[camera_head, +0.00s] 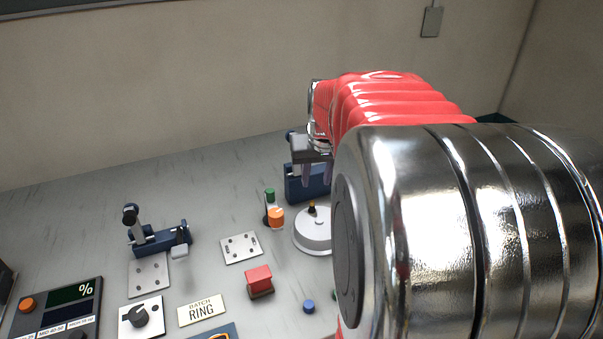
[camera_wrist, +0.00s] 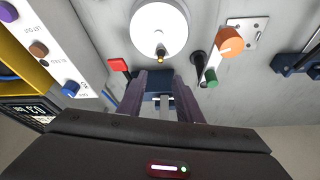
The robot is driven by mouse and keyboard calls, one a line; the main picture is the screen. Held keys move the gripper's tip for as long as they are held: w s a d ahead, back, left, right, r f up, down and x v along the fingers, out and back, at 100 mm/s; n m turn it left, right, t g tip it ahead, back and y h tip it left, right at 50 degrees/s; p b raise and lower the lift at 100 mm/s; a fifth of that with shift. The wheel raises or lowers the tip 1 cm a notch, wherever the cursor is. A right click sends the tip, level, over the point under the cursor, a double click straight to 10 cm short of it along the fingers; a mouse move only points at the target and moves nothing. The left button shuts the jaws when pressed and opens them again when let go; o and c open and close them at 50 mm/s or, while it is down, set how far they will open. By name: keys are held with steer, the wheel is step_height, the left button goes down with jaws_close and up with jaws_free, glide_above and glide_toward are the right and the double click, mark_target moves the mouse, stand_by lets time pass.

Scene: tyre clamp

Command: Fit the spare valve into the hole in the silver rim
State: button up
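A small brass-and-black piece (camera_head: 312,206), which looks like a valve, stands at a pale round disc (camera_head: 312,232). In the wrist view the same brass piece (camera_wrist: 160,53) is at the near edge of the disc (camera_wrist: 158,22). My gripper (camera_wrist: 168,82) is open, its two dark fingers apart. A blue stand with a pale block (camera_wrist: 164,101) shows between the fingers; I cannot tell whether they touch it. In the head view my gripper (camera_head: 318,172) hangs by the blue stand (camera_head: 303,186), above and behind the disc. No silver rim is clearly recognisable; my arm hides the right side.
Orange and green capped parts (camera_head: 273,213) stand left of the disc. A red block (camera_head: 259,280), a drilled plate (camera_head: 241,247) and a blue button (camera_head: 309,306) lie nearer. Another blue clamp (camera_head: 158,240) stands left. Panels (camera_head: 60,310) line the front; the bench's back left is clear.

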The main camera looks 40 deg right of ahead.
steer(key=shift+a, duration=0.1)
stand_by(0.3)
steer(key=s+a+r+n+t+y, duration=0.1)
steer(key=s+a+n, duration=0.1)
steer(key=a, duration=0.7)
steer(key=s+a+r+n, duration=0.1)
steer(key=s+a, duration=0.1)
steer(key=a, duration=0.7)
steer(key=s+a+f+n+y, duration=0.1)
steer(key=s+a+f+n, duration=0.1)
steer(key=s+a, duration=0.6)
steer(key=a+n, duration=0.1)
steer(key=a, duration=0.2)
steer(key=shift+s+a+f+t, duration=0.15)
steer(key=shift+s+f+t, duration=0.1)
steer(key=shift+t, duration=0.15)
